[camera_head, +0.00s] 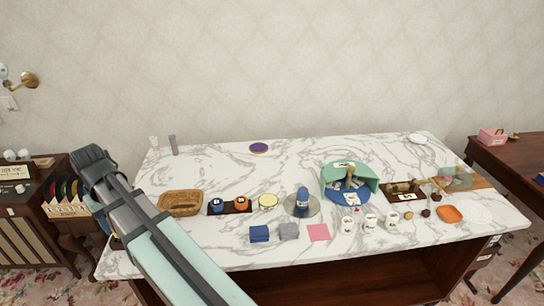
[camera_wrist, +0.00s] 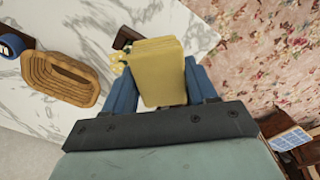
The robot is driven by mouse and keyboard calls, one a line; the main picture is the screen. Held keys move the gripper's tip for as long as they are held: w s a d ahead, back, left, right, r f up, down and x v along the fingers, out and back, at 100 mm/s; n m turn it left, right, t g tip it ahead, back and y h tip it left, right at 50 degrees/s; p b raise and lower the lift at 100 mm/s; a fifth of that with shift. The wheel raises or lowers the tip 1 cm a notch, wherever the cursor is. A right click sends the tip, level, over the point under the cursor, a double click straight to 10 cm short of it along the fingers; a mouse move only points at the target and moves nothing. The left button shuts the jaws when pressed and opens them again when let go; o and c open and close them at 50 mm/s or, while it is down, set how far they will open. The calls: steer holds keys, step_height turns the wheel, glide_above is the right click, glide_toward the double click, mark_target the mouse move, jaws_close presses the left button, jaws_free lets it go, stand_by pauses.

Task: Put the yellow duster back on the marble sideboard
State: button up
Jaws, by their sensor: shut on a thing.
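The yellow duster (camera_wrist: 158,72) is a folded yellow cloth, held between the two blue fingers of my gripper (camera_wrist: 162,82) in the wrist view. My gripper is shut on it. In the head view my arm hides the duster. The marble sideboard (camera_head: 225,165) has a white, grey-veined top; it also shows in the wrist view (camera_wrist: 100,25). The held duster appears over the left end of the sideboard, with its edge and the floral carpet just beyond in the wrist view. I cannot tell its height above the top.
An oval wooden tray (camera_head: 180,203) lies near the left end. A dark holder with round items (camera_head: 229,205), blue cloth (camera_head: 259,233), grey cloth (camera_head: 289,231) and pink square (camera_head: 318,232) lie along the front. A record rack (camera_head: 66,205) stands on the left cabinet. The back middle is mostly clear.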

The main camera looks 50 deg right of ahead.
steer(key=w+d+m, duration=0.2)
steer(key=w+d, duration=0.2)
steer(key=d, duration=0.9)
steer(key=w+d+m, duration=0.1)
steer(key=w+d, duration=0.3)
steer(key=d, duration=0.8)
steer(key=w+d+m, duration=0.2)
steer(key=w+d, duration=0.1)
steer(key=d, duration=1)
steer(key=m, duration=0.4)
glide_toward(288, 147)
steer(key=shift+d+f, duration=0.15)
steer(key=shift+f, duration=3.1)
steer(key=shift+f, duration=0.1)
steer(key=o, duration=1)
